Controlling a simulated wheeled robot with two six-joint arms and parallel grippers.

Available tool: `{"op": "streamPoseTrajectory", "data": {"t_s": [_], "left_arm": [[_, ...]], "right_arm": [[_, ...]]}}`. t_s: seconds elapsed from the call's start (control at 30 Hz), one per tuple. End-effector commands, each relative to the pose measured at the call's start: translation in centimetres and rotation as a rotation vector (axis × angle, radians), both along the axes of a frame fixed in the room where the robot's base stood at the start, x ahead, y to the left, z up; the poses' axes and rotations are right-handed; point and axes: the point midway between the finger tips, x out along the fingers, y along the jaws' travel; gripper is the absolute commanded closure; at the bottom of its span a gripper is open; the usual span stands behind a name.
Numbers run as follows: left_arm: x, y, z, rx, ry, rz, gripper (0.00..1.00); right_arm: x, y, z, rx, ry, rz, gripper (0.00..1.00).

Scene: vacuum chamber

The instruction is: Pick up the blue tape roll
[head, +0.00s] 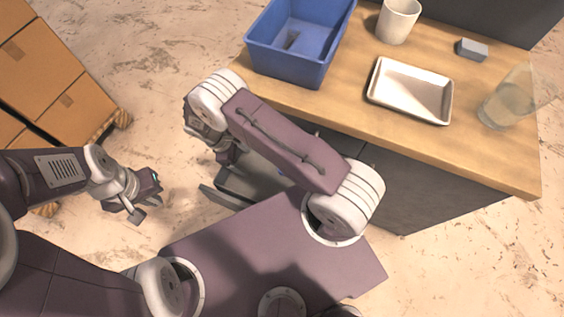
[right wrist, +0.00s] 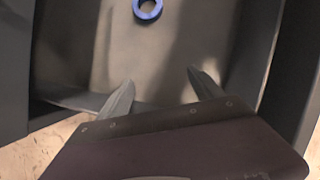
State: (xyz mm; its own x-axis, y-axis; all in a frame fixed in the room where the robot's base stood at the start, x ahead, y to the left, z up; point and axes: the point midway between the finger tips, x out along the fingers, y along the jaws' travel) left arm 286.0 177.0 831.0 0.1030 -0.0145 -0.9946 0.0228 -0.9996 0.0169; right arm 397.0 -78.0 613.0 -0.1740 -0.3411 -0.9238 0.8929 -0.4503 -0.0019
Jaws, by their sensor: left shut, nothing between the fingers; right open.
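The blue tape roll (right wrist: 147,9) is a small ring lying on the floor of an open dark grey drawer (right wrist: 75,60), at the top edge of the right wrist view, partly cut off. My right gripper (right wrist: 162,84) is open and empty, its fingers apart and pointing into the drawer, with the roll beyond the fingertips. In the head view my right arm covers much of the drawer (head: 222,196). My left gripper (head: 141,212) is shut and empty, over the floor left of the drawer.
The wooden counter (head: 480,165) above the drawer holds a blue bin (head: 280,68), a white cup (head: 397,20), a white tray (head: 410,92), a grey block (head: 472,49) and a clear glass (head: 505,100). Cardboard boxes (head: 60,70) stand at the left.

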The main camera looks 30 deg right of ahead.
Motion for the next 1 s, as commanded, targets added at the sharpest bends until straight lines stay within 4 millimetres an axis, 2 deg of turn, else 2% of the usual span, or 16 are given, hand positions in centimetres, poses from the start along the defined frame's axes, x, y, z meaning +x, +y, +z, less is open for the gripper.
{"op": "streamPoseTrajectory", "data": {"t_s": [0.13,0.4,0.5,0.6,0.77,1.0], "left_arm": [[0.0,0.0,0.5,0.0,0.0,0.0,1.0],[0.0,0.0,1.0,0.0,0.0,0.0,1.0],[0.0,0.0,0.9,0.0,0.0,0.0,1.0],[0.0,0.0,0.9,0.0,0.0,0.0,1.0],[0.0,0.0,0.8,0.0,0.0,0.0,1.0],[0.0,0.0,-0.4,0.0,0.0,0.0,1.0]], "right_arm": [[-0.8,-1.6,0.3,0.0,0.002,-0.005,0.24],[-4.1,-8.0,0.2,0.0,0.001,-0.008,0.24],[-4.9,-9.6,0.1,0.0,0.001,-0.006,0.24],[-5.4,-10.5,0.1,0.002,-0.001,-0.005,0.24],[-5.5,-10.8,-0.2,0.002,0.0,-0.004,0.24],[-6.2,-12.1,-4.0,0.001,0.001,-0.005,0.24]]}}
